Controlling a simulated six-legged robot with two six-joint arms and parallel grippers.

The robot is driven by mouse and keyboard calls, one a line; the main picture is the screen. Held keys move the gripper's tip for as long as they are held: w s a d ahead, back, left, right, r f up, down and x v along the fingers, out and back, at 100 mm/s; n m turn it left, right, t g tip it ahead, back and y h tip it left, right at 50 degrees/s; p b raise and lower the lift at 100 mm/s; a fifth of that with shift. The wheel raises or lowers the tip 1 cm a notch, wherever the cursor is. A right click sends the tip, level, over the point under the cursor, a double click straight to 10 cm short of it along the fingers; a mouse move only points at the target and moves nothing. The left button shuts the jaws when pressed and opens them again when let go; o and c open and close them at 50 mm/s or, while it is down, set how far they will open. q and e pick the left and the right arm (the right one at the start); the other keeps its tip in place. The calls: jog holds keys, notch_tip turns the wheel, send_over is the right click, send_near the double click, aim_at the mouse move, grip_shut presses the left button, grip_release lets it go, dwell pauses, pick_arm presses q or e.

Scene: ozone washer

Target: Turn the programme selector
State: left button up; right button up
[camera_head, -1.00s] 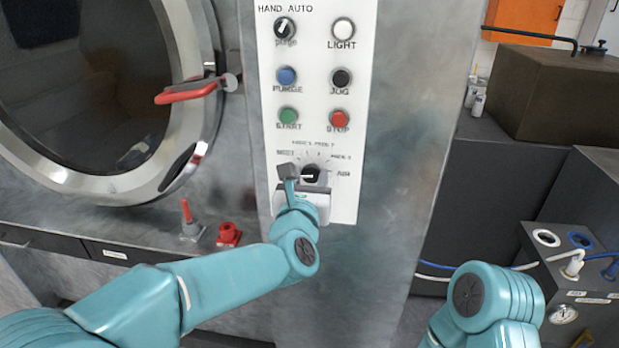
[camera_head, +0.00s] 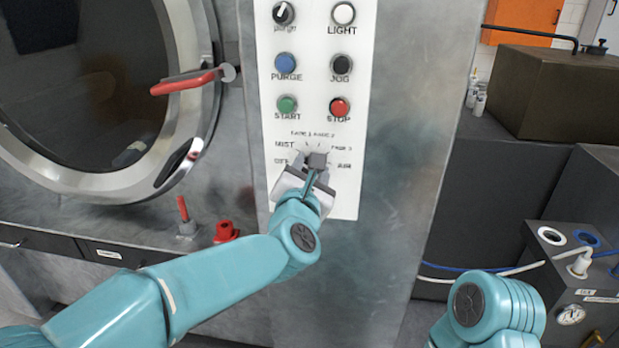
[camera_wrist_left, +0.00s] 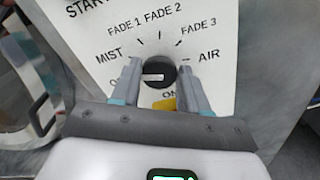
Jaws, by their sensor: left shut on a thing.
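The programme selector is a round black knob (camera_wrist_left: 158,72) with a white mark, in the left wrist view. Its mark lies nearly level on the knob's left half. Labels MIST, FADE 1, FADE 2, FADE 3 and AIR run around it. My left gripper (camera_wrist_left: 160,80) has one finger on each side of the knob and is shut on it. In the head view the left gripper (camera_head: 309,168) is at the dial low on the white control panel (camera_head: 312,115) and hides the knob. My right gripper is out of view.
Above the dial are green START (camera_head: 287,104) and red STOP (camera_head: 339,106) buttons, with more controls higher. A red door handle (camera_head: 188,82) sticks out at left. A dark box with hoses (camera_head: 575,285) stands at lower right, near my right arm.

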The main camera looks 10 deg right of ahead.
pick_arm(q)
jog(key=shift+f+m+p, duration=0.2)
jog(key=shift+m+p, duration=0.85)
jog(key=shift+m, duration=5.45)
jog(key=shift+f+m+p, duration=0.2)
jog(key=shift+m+p, duration=0.85)
jog(key=shift+m, duration=5.45)
jog(key=o, duration=1)
